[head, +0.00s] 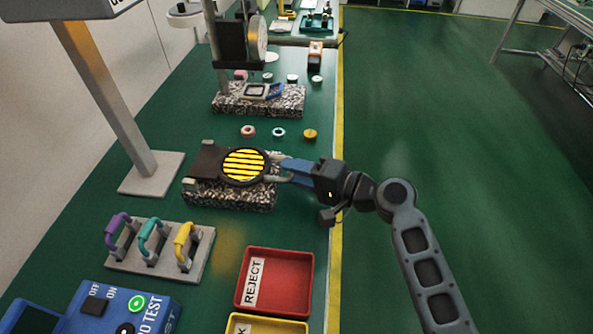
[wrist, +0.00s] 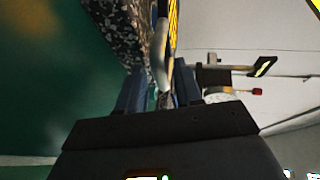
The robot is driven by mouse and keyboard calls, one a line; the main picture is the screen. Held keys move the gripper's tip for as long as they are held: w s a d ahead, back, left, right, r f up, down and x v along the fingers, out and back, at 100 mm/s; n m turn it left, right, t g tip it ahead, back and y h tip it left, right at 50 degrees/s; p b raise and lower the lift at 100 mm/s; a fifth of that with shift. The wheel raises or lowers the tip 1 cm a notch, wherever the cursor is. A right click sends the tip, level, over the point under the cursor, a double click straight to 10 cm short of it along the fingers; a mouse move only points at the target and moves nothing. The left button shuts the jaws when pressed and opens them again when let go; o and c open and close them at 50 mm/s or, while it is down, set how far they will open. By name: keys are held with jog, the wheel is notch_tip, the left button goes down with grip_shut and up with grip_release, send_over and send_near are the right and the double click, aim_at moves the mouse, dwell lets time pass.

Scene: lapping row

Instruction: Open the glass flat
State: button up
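The glass flat (head: 244,165) is a round disc with yellow and black stripes in a dark ring. It lies flat over a speckled granite block (head: 229,197), with a dark hinge plate (head: 207,161) on its left. In the wrist view its striped face shows edge-on (wrist: 173,22). A pale handle (head: 274,178) sticks out from its right side, and it also shows in the wrist view (wrist: 161,52). My gripper (head: 284,170) is at the handle from the right, its blue fingers open on either side of it (wrist: 160,88). Contact with the handle is hard to make out.
A red REJECT tray (head: 275,282) and a yellow tray (head: 264,325) stand in front. A rack with purple, teal and yellow handles (head: 160,250) is front left. Small round parts (head: 279,132) and a gauge stand on granite (head: 258,100) are behind. Open floor lies right.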

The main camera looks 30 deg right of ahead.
grip_shut()
dwell(0.3)
jog(key=shift+r, duration=0.1)
